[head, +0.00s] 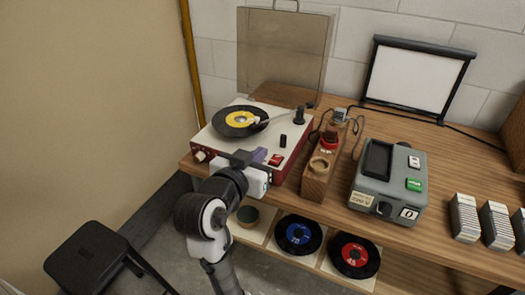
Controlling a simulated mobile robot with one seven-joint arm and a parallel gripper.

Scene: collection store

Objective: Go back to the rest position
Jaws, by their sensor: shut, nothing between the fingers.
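My gripper (250,158) is shut and holds nothing. It is over the front edge of a red and white record player (222,148), near the front right part of its deck; I cannot tell whether it touches the deck. My arm reaches up to it from the bottom of the view and hides part of the record player's front. A black record with a yellow label (240,121) lies on the platter. The tonearm (276,118) reaches over the record. The clear lid (285,50) stands open behind.
The wooden table (440,180) also holds a wooden block with a red top (319,168), a grey device (388,183), a small framed screen (415,78) and white slide stacks (465,218). Records with blue (298,234) and red (355,254) labels lie below. A black stool (92,262) stands left.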

